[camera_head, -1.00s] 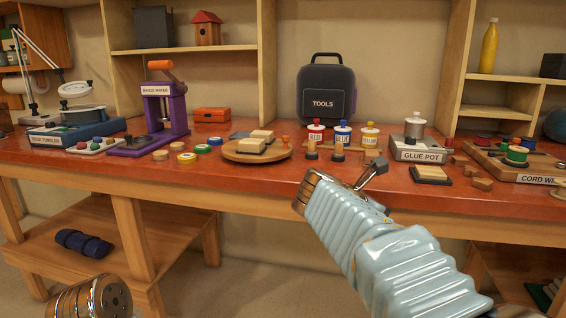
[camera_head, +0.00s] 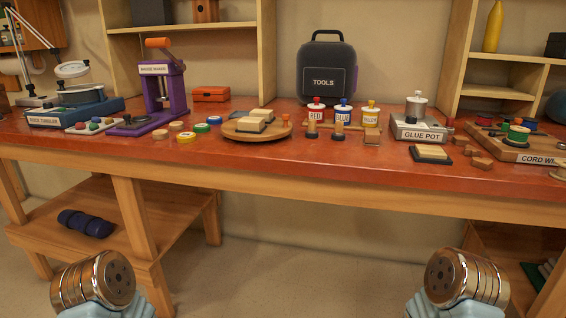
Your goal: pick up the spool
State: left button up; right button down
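A green spool (camera_head: 517,134) sits upright on the cord winder board (camera_head: 490,146) at the right end of the red workbench. A pale wooden spool-like piece (camera_head: 559,173) is partly cut off at the right edge of the picture, by the bench's front. I cannot tell which one the task means. Only metal joints of my two arms show, low at the left and right, in front of the bench and well apart from both pieces. The fingers of both grippers are out of sight.
A glue pot (camera_head: 418,128), a dark block with a pale top (camera_head: 431,153) and small wooden pieces (camera_head: 482,163) lie left of the winder. Paint bottles (camera_head: 343,115), a round board (camera_head: 240,133) and a purple press (camera_head: 160,95) stand farther left. The bench's front edge (camera_head: 300,174) is clear.

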aim_at(518, 136)
jog(key=z, duration=1.3)
